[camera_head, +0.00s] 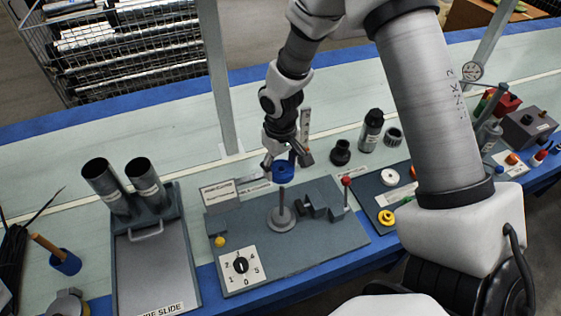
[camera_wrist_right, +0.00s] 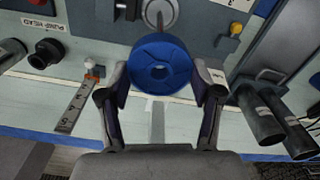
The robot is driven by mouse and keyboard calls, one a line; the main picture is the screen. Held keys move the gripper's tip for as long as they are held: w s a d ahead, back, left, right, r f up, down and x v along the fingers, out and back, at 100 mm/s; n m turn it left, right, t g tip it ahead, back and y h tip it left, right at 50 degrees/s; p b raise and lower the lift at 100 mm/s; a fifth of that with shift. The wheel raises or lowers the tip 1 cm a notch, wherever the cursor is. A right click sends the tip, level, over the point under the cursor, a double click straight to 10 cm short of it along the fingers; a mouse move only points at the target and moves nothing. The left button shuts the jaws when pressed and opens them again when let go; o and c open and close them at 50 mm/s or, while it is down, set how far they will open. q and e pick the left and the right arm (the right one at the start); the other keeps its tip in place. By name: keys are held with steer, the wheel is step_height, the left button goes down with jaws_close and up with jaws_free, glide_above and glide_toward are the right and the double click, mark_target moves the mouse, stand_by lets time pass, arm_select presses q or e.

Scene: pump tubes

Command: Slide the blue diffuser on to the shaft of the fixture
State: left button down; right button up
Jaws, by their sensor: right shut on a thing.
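The blue diffuser (camera_head: 283,171) is a short round ring with a hole in its middle. My right gripper (camera_head: 287,160) is shut on it and holds it above the fixture. In the right wrist view the diffuser (camera_wrist_right: 160,65) sits between the two fingers (camera_wrist_right: 162,95). The grey fixture (camera_head: 330,235) lies on the bench with an upright shaft (camera_head: 281,198) rising from a round flange. In the head view the diffuser is just above and slightly behind the shaft top, apart from it. In the wrist view the flange (camera_wrist_right: 159,12) shows partly behind the diffuser. My left gripper is not in view.
A red-knobbed lever (camera_head: 347,182) and a stepped grey block (camera_head: 318,207) stand right of the shaft. A numbered dial (camera_head: 240,266) is at the front left. Two dark tubes (camera_head: 148,180) stand in a holder at left. Black parts (camera_head: 341,152) stand behind.

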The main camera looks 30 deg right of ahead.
mark_target(281, 175)
step_height(281, 175, down, 3)
steer(key=shift+s+f+b, duration=0.15)
steer(key=shift+f+b, duration=0.05)
steer(key=shift+b, duration=0.75)
steer(key=shift+f, duration=0.4)
steer(key=shift+r, duration=0.1)
steer(key=shift+p, duration=0.35)
stand_by(0.4)
steer(key=shift+f+b, duration=1)
steer(key=shift+f, duration=0.45)
steer(key=o, duration=1.2)
steer(key=shift+c, duration=0.2)
steer(key=shift+r, duration=0.1)
